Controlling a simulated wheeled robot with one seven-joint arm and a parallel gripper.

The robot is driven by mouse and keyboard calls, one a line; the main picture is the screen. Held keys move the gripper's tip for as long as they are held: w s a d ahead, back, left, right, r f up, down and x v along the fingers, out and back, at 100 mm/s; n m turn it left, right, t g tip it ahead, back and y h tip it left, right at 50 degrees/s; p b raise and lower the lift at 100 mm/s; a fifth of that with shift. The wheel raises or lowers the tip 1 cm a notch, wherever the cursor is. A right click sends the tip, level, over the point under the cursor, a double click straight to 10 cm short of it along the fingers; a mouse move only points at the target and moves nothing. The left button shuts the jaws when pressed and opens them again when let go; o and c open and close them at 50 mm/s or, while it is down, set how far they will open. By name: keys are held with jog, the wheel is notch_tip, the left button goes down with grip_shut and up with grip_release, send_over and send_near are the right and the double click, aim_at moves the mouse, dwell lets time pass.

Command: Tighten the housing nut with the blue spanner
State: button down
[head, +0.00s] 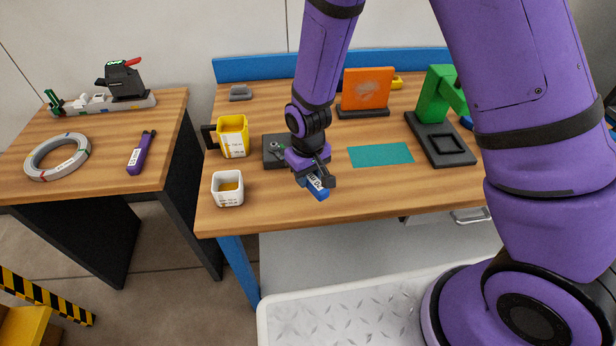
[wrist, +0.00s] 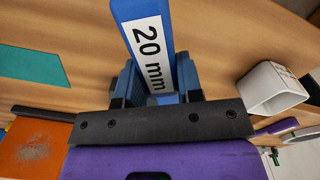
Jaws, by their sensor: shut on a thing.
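My gripper (head: 316,178) is shut on the blue spanner (head: 319,193) above the front middle of the workbench. In the wrist view the blue spanner (wrist: 146,35) sits between the fingers, with a white "20 mm" label facing the camera. Its working end is not clear in either view. A dark grey block (head: 270,162), which looks like the housing, lies just behind and left of my gripper, partly hidden by it. A small metallic part (head: 277,147) shows on top of it; I cannot tell whether this is the nut.
On the bench (head: 240,217) stand a yellow container (head: 233,137), a white cup (head: 228,189), an orange panel (head: 367,88) and a green stand (head: 433,97). A teal mat (head: 381,154) lies flat. The left table (head: 100,187) holds a coil (head: 57,157) and a purple tool (head: 141,153).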

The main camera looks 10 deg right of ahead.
jog(key=shift+r, duration=1.95)
